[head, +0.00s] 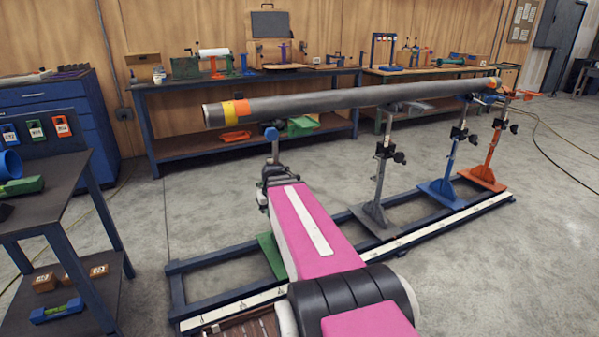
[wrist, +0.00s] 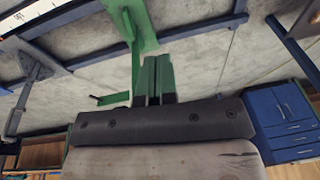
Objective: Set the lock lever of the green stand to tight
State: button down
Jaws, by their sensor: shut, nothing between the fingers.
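The green stand's base (head: 272,255) shows in the head view beside my pink arm, which hides most of its post. Its slim upper post (head: 276,150) rises above my arm, under the near end of the pipe (head: 340,101). In the wrist view, which looks upside down, the green base (wrist: 128,18) and post (wrist: 136,62) show. A thin green bar (wrist: 112,98) juts left near the post; it may be the lock lever, but its setting is unclear. My gripper (wrist: 159,60) is shut and empty, close to the post; I see no clear contact.
A grey stand (head: 380,180), a blue stand (head: 449,165) and an orange stand (head: 492,150) are farther along the floor rail frame (head: 440,222). A dark cart (head: 60,195) is on the left. Workbenches (head: 250,85) line the back wall. Open floor lies right of the frame.

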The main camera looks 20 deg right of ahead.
jog(key=w+d+r+t, duration=0.2)
jog(key=w+d+r, duration=0.2)
jog(key=d+r, duration=0.7)
jog(key=w+d+r+t, duration=0.2)
jog(key=w+d+r, duration=0.2)
jog(key=d+r, duration=0.8)
jog(key=shift+w+r+t, duration=0.3)
jog(key=shift+w+r, duration=0.1)
jog(key=shift+r, duration=0.1)
jog(key=shift+d, duration=0.1)
jog(key=x, duration=2)
jog(key=shift+w, duration=0.25)
jog(key=shift+s+a+f, duration=0.15)
jog(key=shift+s+f, duration=0.05)
jog(key=shift+f, duration=0.35)
jog(key=shift+s+a+f, duration=0.15)
jog(key=shift+s+f, duration=0.05)
jog(key=shift+f, duration=0.35)
jog(key=shift+s+a+f, duration=0.1)
jog(key=shift+s+f, duration=0.05)
jog(key=shift+f, duration=0.7)
